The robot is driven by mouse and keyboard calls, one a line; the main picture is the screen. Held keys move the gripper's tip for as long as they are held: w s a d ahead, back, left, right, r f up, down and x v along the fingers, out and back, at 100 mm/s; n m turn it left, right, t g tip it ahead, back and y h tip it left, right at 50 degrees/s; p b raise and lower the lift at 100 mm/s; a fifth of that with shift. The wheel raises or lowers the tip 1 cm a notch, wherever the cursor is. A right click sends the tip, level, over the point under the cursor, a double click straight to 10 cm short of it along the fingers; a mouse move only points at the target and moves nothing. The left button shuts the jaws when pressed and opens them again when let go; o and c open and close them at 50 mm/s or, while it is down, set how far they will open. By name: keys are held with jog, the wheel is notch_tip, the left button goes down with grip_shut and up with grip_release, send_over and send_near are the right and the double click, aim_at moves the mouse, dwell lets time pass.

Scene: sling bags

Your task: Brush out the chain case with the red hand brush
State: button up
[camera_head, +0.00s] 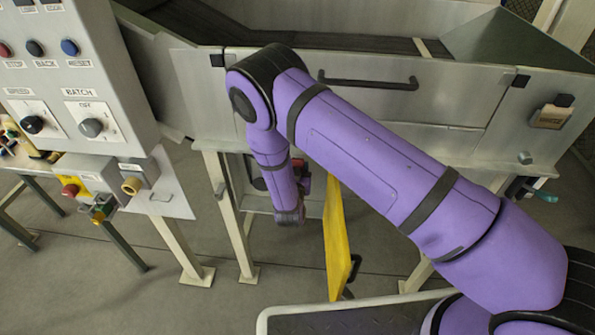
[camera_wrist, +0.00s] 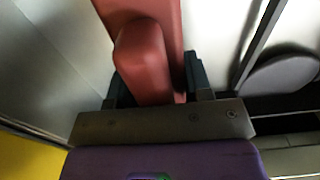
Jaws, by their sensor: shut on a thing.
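My gripper (camera_wrist: 158,88) is shut on a red hand brush (camera_wrist: 146,55), whose smooth red body rises between the dark fingers in the wrist view. Its bristles are not visible. In the head view my purple arm reaches down below the conveyor, in front of the chain case (camera_head: 255,203), and hides much of it. A yellow panel (camera_head: 338,240), which looks like the case's door, stands open to the right of my arm. In the wrist view a grey metal wall is at left and a grey disc (camera_wrist: 284,75) at right, seemingly inside the case. Brush contact is unclear.
The conveyor's metal side with a black handle (camera_head: 368,83) is above my forearm. A control box (camera_head: 75,75) with buttons and knobs hangs at left. Pale legs (camera_head: 225,215) stand beside the case. A yellow surface (camera_wrist: 25,158) shows low left in the wrist view.

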aim_at(297, 161)
jog(key=shift+w+r, duration=0.2)
jog(key=shift+r, duration=1.7)
jog(key=shift+s+a, duration=0.2)
jog(key=shift+s, duration=0.8)
jog(key=shift+s+a, duration=0.15)
jog(key=shift+s, duration=0.85)
jog(key=shift+s+a, duration=0.2)
jog(key=shift+s, duration=0.8)
jog(key=shift+s, duration=0.1)
jog(key=s, duration=0.2)
jog(key=shift+s+a, duration=0.3)
jog(key=shift+s, duration=0.1)
jog(key=shift+w, duration=0.1)
